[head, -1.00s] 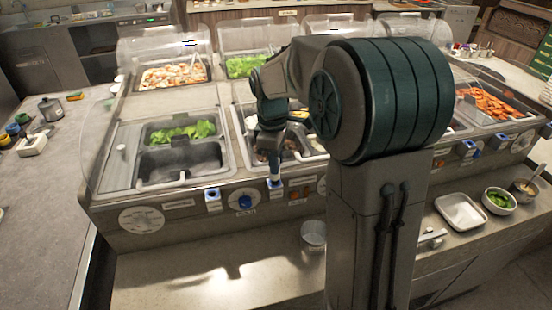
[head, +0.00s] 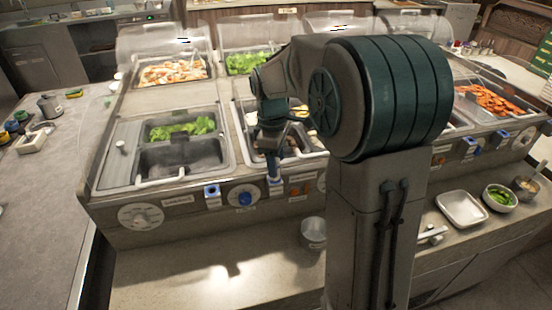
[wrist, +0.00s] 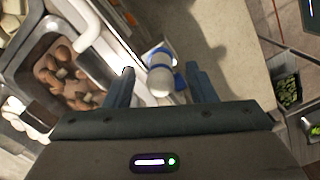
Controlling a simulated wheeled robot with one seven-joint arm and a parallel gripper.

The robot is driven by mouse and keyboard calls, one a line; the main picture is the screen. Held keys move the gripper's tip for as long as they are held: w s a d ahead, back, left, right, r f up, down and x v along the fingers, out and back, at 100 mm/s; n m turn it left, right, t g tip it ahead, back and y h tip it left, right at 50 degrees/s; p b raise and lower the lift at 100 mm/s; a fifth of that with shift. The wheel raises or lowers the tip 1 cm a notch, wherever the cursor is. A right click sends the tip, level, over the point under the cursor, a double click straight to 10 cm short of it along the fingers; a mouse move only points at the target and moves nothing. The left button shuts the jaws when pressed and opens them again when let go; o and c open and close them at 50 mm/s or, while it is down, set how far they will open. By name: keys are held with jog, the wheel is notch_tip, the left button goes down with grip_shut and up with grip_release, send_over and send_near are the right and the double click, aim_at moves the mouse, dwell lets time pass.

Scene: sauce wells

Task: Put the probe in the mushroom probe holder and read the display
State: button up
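The probe (wrist: 160,82) shows as a white rounded cylinder with blue around its base, at the front edge of the mushroom well. In the head view the white probe (head: 274,168) stands over a blue holder (head: 275,187) on the counter's front panel. The blue part (wrist: 160,55) also shows in the wrist view; how deep the probe sits in it I cannot tell. My gripper (wrist: 161,88) is open, its two fingers on either side of the probe with gaps visible. Mushrooms (wrist: 70,80) lie in the well to the left. No reading is legible on any display.
A well with lettuce (head: 182,128) stands left of the mushroom well. A round metal cup (head: 313,233), a white tray (head: 461,208) and a bowl of greens (head: 499,197) stand on the lower front shelf. Blue knobs and labels line the front panel.

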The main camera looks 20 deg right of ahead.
notch_tip(320, 180, up, 14)
jog(key=shift+w+a+b, duration=0.2)
jog(key=shift+a+b, duration=0.15)
dwell(0.4)
jog(key=shift+f, duration=0.15)
dwell(1.0)
jog(key=s+f+m+t, duration=0.2)
jog(key=s+f+m, duration=0.3)
jog(key=s, duration=0.5)
jog(key=s+f+m+t, duration=0.1)
jog(key=s+f+m, duration=0.5)
jog(key=s, duration=0.5)
jog(key=shift+s+d+f+m+t+y, duration=0.2)
jog(key=shift+s+f+m+t+y, duration=0.1)
jog(key=shift+m+t, duration=0.15)
jog(key=shift+w, duration=0.1)
jog(key=c, duration=0.3)
